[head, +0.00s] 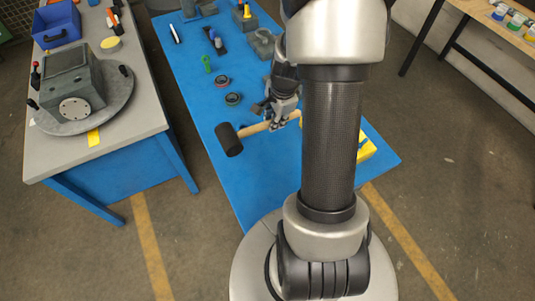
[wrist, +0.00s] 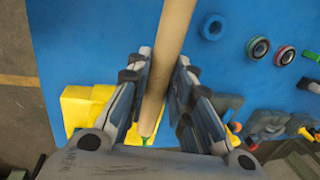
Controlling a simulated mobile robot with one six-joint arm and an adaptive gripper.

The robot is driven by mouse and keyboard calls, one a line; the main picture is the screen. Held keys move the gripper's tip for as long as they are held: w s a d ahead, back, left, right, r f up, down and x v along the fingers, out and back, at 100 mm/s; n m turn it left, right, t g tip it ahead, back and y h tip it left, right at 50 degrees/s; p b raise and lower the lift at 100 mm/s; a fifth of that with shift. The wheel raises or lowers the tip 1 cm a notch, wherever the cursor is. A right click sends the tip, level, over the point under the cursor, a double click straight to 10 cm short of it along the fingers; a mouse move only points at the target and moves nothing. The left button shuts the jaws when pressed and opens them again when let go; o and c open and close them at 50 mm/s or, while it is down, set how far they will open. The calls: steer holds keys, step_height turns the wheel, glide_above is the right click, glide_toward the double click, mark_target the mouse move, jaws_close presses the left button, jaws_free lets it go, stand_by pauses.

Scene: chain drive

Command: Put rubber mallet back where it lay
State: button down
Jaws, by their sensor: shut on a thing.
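The rubber mallet has a black head (head: 229,139) and a pale wooden handle (head: 258,127). My gripper (head: 284,112) is shut on the handle, with the head sticking out to the left in the head view. In the wrist view the handle (wrist: 168,60) runs between the two fingers of my gripper (wrist: 163,85), and the mallet head is out of the picture. The mallet is over the blue table (head: 190,80); its exact height above the surface cannot be told. Part of the handle is hidden behind my arm in the head view.
A yellow block (head: 366,149) lies at the table's near right. Two round parts (head: 222,81) (head: 233,99), a green tool (head: 207,64) and grey fixtures stand farther back. A grey bench (head: 140,105) with a machine housing (head: 72,80) is at left. The table's near left is clear.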

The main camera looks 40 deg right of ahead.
steer(key=b, duration=0.7)
glide_above(272, 157)
steer(key=f, duration=1.4)
steer(key=shift+s+f, duration=0.2)
steer(key=shift+s, duration=0.2)
step_height(272, 157, down, 6)
steer(key=b, duration=0.4)
steer(key=shift+r, duration=0.35)
steer(key=c, duration=1.9)
jaws_free()
steer(key=o, duration=0.5)
